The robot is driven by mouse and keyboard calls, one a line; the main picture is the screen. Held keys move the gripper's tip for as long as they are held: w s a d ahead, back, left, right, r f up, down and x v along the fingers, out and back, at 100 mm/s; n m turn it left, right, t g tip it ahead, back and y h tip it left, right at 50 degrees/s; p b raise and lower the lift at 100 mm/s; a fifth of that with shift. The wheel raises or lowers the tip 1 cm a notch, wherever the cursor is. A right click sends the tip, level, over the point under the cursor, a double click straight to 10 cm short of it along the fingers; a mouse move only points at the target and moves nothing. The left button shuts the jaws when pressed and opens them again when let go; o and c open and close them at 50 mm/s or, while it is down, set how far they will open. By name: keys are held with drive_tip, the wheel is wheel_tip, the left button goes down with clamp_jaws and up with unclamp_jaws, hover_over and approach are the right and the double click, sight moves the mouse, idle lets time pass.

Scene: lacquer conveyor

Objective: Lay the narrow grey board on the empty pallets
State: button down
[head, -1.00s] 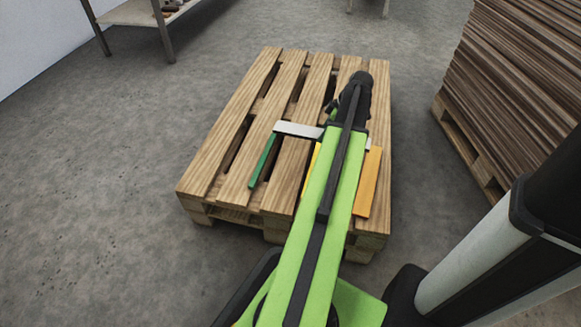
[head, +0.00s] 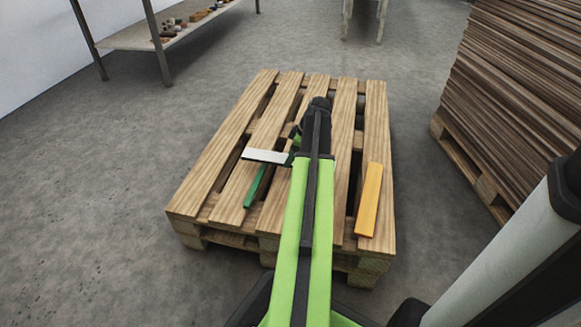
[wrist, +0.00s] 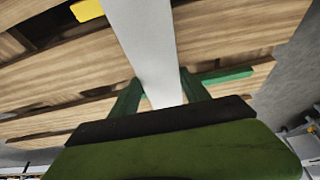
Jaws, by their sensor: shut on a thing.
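The narrow grey board (head: 266,156) is pale grey, almost white, and lies level across my gripper (wrist: 158,85). My gripper is shut on it, with a dark green finger on each side in the wrist view, where the board (wrist: 147,45) runs up the picture. In the head view my arm hides the board's right part. The board is over the stacked wooden pallets (head: 200,195); I cannot tell whether it touches them. My gripper is over the middle of the pallets, mostly hidden behind my arm in the head view.
A green strip (head: 256,187) lies on the pallets' left part, its far end by the grey board. An orange board (head: 368,200) lies on the right part. A tall stack of brown sheets (head: 520,90) stands right. A shelf table (head: 135,36) stands back left.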

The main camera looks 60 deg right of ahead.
wheel_tip(320, 180, down, 4)
drive_tip(key=b, duration=0.3)
drive_tip(key=shift+f+b, duration=0.15)
drive_tip(key=shift+b, duration=0.2)
drive_tip(key=shift+r, duration=0.3)
drive_tip(key=shift+f, duration=0.25)
drive_tip(key=c, duration=0.5)
unclamp_jaws()
drive_tip(key=shift+r, duration=0.15)
drive_tip(key=shift+r+p, duration=0.35)
drive_tip(key=shift+p, duration=0.15)
drive_tip(key=p+v, duration=1)
drive_tip(key=v, duration=0.1)
drive_tip(key=shift+s+r+p, duration=0.15)
drive_tip(key=shift+r+p, duration=0.2)
drive_tip(key=shift+p, duration=0.05)
drive_tip(key=shift+f, duration=0.15)
